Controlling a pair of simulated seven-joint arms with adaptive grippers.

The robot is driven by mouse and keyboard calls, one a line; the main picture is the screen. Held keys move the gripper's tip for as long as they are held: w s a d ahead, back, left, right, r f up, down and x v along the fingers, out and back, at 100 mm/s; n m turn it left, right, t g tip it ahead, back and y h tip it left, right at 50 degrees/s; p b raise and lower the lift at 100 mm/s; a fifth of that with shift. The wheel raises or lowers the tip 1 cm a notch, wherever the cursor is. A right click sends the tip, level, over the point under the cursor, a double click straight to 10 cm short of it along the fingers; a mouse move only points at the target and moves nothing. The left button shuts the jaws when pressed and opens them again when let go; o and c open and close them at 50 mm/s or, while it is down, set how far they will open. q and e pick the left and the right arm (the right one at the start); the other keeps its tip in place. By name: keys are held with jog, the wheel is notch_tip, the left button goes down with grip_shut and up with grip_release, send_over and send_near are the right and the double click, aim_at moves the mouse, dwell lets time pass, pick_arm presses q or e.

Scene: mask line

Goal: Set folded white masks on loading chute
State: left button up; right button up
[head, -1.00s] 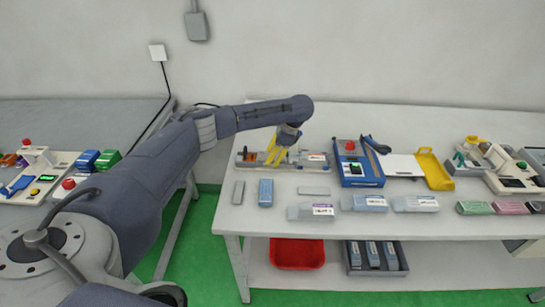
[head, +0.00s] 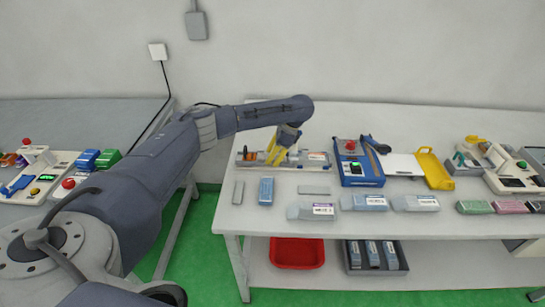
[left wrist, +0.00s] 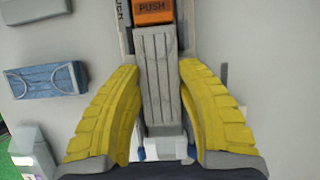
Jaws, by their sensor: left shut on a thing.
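In the head view my left gripper (head: 279,157), with yellow fingers, points down over the left part of the loading chute fixture (head: 316,168). In the left wrist view its fingers (left wrist: 160,78) are shut on a pale, pleated folded white mask (left wrist: 158,65). The mask lies lengthwise in line with the chute's narrow channel, just below an orange block marked PUSH (left wrist: 153,8). Whether the mask rests fully on the channel floor cannot be told. Another whitish folded mask (head: 314,190) lies flat on the table. My right gripper is not in view.
A grey mask (head: 238,192) and a blue mask (head: 266,191) lie in front of the fixture. Labelled packs (head: 363,203) line the table front. A blue machine (head: 357,163) stands right of the chute. A red bin (head: 297,254) sits on the lower shelf.

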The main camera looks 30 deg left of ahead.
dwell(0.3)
pick_arm(q)
jog(key=o, duration=0.9)
jog(key=shift+r, duration=0.25)
jog(key=shift+r, duration=0.7)
jog(key=shift+r, duration=0.1)
jog(key=shift+r, duration=2.9)
